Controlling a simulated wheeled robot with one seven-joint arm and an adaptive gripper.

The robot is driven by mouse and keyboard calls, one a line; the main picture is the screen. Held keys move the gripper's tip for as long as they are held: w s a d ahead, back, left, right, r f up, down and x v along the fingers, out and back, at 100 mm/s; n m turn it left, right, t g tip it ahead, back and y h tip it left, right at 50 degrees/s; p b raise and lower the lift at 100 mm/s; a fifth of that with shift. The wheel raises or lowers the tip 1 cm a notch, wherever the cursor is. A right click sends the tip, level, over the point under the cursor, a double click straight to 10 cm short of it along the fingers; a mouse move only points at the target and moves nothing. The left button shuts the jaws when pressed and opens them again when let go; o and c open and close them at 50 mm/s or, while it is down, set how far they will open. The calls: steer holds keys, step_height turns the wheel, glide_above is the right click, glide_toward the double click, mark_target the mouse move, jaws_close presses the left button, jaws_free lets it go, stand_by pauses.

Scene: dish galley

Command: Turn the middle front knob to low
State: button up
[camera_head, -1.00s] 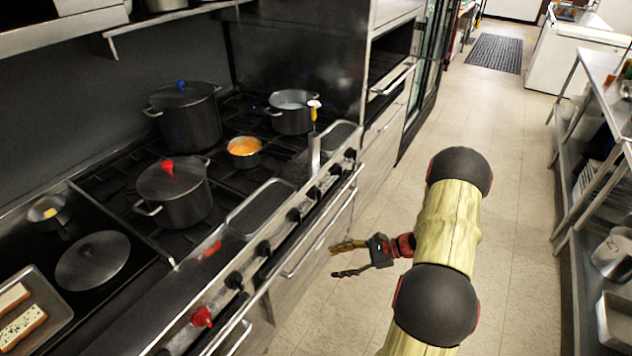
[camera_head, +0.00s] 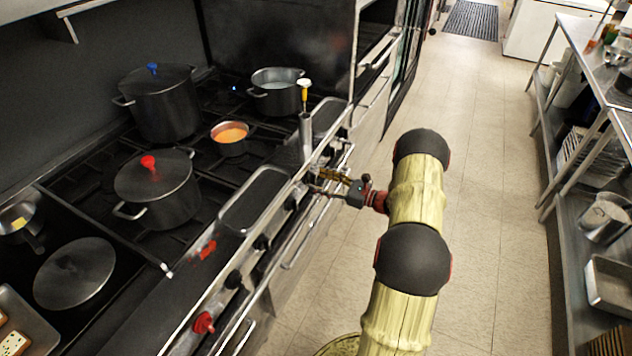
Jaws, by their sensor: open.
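A row of knobs runs along the stove's front panel (camera_head: 217,300). One knob is red (camera_head: 203,322); the others are black. A black knob (camera_head: 291,203) sits around the middle of the row. My gripper (camera_head: 314,181) is open at the front panel, its fingers pointing left, just right of and beyond that knob. The fingers overlap the panel where a further knob stands and partly hide it. I cannot tell whether they touch it. The pointer settings of the knobs are too small to read.
On the stove stand a red-knobbed pot (camera_head: 160,195), a blue-knobbed pot (camera_head: 160,105), a small pan of orange food (camera_head: 229,137) and a pot (camera_head: 277,95). A handle rail runs below the knobs. The aisle floor (camera_head: 480,180) is clear; a shelf rack stands at right.

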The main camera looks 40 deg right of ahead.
steer(key=shift+x, duration=1.05)
steer(key=shift+c, duration=1.3)
steer(key=c, duration=0.9)
